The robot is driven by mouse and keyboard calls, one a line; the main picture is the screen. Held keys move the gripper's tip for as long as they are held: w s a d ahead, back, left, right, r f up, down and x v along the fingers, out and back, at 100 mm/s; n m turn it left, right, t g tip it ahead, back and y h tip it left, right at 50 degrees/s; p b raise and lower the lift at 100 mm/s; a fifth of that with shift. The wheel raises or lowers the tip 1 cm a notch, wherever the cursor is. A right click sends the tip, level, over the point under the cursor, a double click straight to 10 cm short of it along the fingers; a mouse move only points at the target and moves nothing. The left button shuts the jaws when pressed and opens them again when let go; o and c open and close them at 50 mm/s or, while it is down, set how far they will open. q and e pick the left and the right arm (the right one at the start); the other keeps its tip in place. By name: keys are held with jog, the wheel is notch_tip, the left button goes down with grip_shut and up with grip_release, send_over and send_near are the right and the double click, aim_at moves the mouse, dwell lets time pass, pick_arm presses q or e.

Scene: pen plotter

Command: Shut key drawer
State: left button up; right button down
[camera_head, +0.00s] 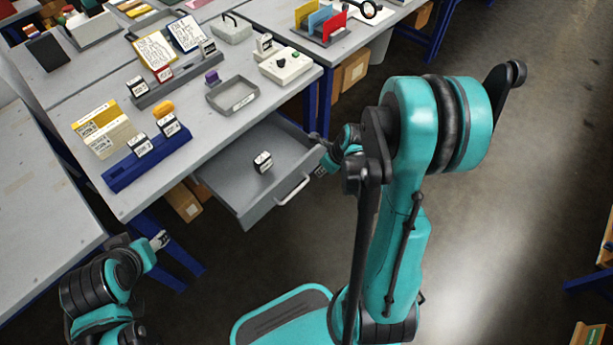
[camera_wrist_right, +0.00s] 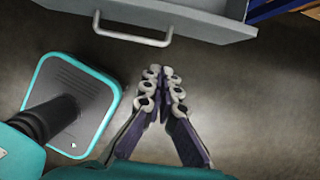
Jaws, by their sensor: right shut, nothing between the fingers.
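The grey key drawer (camera_head: 235,188) is pulled out from under the table. A small black and white labelled block (camera_head: 263,162) sits inside it. Its pale bar handle (camera_head: 293,189) is on the front face, and the handle also shows in the right wrist view (camera_wrist_right: 133,40). My right gripper (camera_head: 318,170) is near the drawer's right front corner; in the right wrist view its fingers (camera_wrist_right: 164,72) are shut and empty, apart from the handle and to its right. My left gripper (camera_head: 160,240) is away from the drawer at lower left; its finger state is too small to tell.
The tabletop (camera_head: 150,190) above the drawer holds a blue rack (camera_head: 148,160), a grey tray (camera_head: 232,96) and a white control box (camera_head: 286,66). Cardboard boxes (camera_head: 183,202) stand below. A blue table leg (camera_head: 326,90) stands right of the drawer.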

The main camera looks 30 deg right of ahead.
aim_at(307, 180)
jog(key=b+x, duration=0.1)
jog(key=x, duration=0.2)
jog(key=w+b+x, duration=0.1)
jog(key=b+x, duration=0.1)
jog(key=x, duration=0.2)
jog(key=w+r+b+x, duration=0.1)
jog(key=b+x, duration=0.1)
jog(key=x, duration=0.1)
jog(key=shift+w+a+f, duration=0.2)
jog(key=shift+a+f, duration=0.15)
jog(key=shift+f, duration=0.05)
pick_arm(q)
jog(key=shift+d+f, duration=0.1)
jog(key=shift+f, duration=2.75)
pick_arm(e)
jog(key=shift+w+a+r, duration=0.15)
jog(key=shift+w+a, duration=0.05)
jog(key=shift+w, duration=0.4)
